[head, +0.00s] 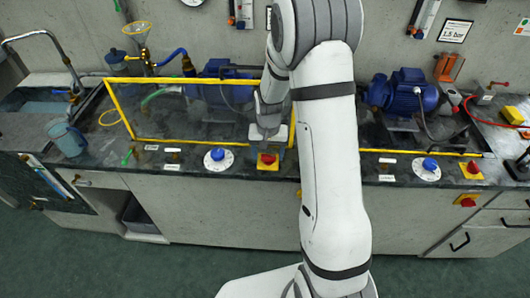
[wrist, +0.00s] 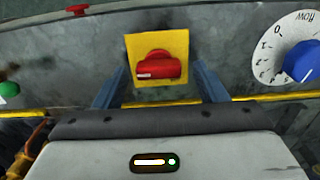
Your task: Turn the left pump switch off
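The left pump switch (head: 267,161) is a red knob on a yellow plate on the counter's front strip. In the wrist view the red knob (wrist: 157,68) lies crosswise, with a white mark at its left end. My gripper (head: 268,143) is just behind and above the switch in the head view. In the wrist view my gripper (wrist: 160,75) is open, its two blue-grey fingers at either side of the yellow plate with nothing between them but the view of the knob. I cannot tell whether the fingers touch the panel.
A yellow-framed clear guard (head: 190,140) stands behind the strip. A blue flow dial (head: 218,155) sits beside the switch and also shows in the wrist view (wrist: 300,62). A second red switch (head: 472,169) and dial (head: 429,164) are at right. A green button (wrist: 8,90) is nearby.

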